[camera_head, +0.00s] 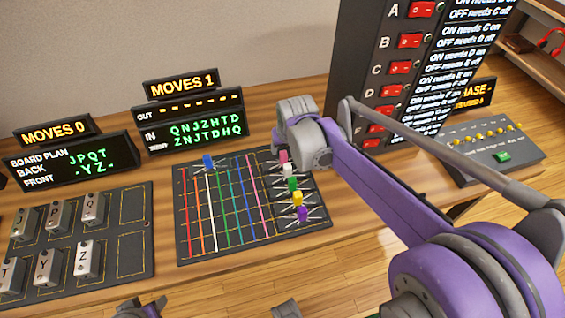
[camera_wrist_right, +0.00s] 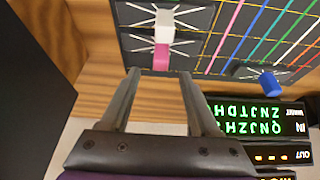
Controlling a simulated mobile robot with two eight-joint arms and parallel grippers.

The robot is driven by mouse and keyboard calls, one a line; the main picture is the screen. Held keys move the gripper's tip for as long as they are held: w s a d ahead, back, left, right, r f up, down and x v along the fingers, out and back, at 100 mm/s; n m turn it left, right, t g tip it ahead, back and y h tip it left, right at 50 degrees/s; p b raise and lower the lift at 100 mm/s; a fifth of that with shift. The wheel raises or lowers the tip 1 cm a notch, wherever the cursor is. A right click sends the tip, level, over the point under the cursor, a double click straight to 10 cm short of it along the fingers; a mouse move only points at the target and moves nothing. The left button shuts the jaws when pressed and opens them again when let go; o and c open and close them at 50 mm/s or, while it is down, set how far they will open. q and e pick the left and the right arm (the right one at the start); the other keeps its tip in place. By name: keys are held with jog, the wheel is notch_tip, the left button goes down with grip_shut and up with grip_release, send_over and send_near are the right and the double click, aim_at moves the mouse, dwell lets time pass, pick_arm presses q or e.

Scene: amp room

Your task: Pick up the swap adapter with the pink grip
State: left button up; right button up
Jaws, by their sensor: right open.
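The swap adapter with the pink grip (camera_head: 284,156) stands at the top of a column of adapters on the right side of the dark board (camera_head: 187,257). In the right wrist view the pink grip (camera_wrist_right: 161,57) lies just beyond my right gripper's fingertips, lined up with the gap between them. My right gripper (camera_wrist_right: 158,73) is open and empty. In the head view my right wrist hangs over the board's top right corner and its fingers are hidden.
A white-grip adapter (camera_head: 288,170) sits close to the pink one, with green (camera_head: 293,184), yellow (camera_head: 298,198) and purple (camera_head: 302,214) grips below. A blue grip (camera_head: 208,162) stands at the board's top left. The tall switch panel (camera_head: 352,80) rises close to my right arm.

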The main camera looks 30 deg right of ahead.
aim_at(284, 153)
jog(key=x, duration=0.5)
jog(key=shift+f+b, duration=0.15)
jog(key=shift+b, duration=0.25)
jog(key=shift+a, duration=0.1)
jog(key=shift+c, duration=0.3)
grip_shut()
